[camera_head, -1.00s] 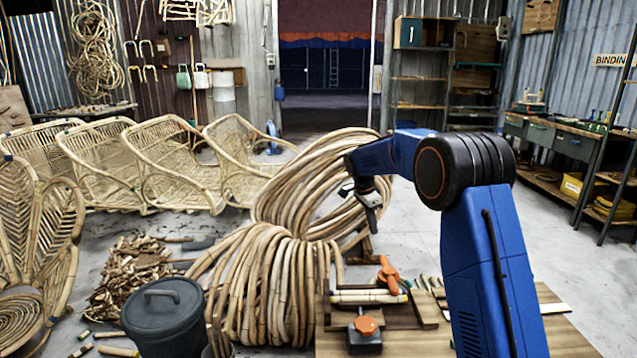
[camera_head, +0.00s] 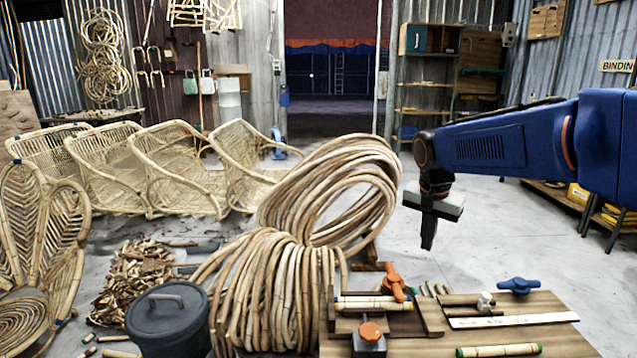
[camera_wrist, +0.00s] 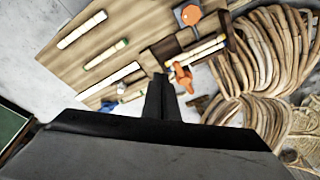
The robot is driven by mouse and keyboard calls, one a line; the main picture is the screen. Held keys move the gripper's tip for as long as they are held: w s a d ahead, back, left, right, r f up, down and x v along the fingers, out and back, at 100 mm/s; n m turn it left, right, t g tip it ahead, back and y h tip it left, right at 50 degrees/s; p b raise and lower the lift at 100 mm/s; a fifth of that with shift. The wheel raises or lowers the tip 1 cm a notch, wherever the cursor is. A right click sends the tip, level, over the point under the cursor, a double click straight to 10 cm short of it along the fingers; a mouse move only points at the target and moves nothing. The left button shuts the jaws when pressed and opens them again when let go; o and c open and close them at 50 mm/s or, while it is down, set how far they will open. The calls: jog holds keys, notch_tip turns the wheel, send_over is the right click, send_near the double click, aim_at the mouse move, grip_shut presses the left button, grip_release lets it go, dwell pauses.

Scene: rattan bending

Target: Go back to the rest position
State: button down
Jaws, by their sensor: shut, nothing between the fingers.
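My gripper (camera_head: 428,240) hangs in the air in the head view, pointing down, to the right of the rattan coils and above the floor behind the workbench. Its fingers are together with nothing between them. In the wrist view my gripper (camera_wrist: 160,85) points toward the bench top, apart from everything on it. The wooden workbench (camera_head: 545,305) holds a small wooden tray (camera_head: 430,318) with short rattan pieces (camera_head: 372,303) in it. An orange clamp (camera_head: 393,282) and a block with an orange knob (camera_head: 369,335) are at the tray. A blue clamp (camera_head: 519,286) lies at the bench's back right.
Large rattan coils (camera_head: 270,290) stand left of the bench. A grey lidded bin (camera_head: 168,320) and a pile of offcuts (camera_head: 140,272) are further left. Rattan chairs (camera_head: 165,175) line the left wall. The concrete floor (camera_head: 440,200) behind my gripper is clear.

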jog(key=s+f+n, duration=0.2)
jog(key=s, duration=0.8)
jog(key=s+d+f+n+t, duration=0.1)
jog(key=s+f+n, duration=0.2)
jog(key=s, duration=0.7)
jog(key=s+f+n+t+y, duration=0.1)
jog(key=s+f+n, duration=0.1)
jog(key=s, duration=0.8)
jog(key=shift+s+d+f+n, duration=0.15)
jog(key=shift+d+f+n, duration=0.1)
jog(key=shift+d+n, duration=0.15)
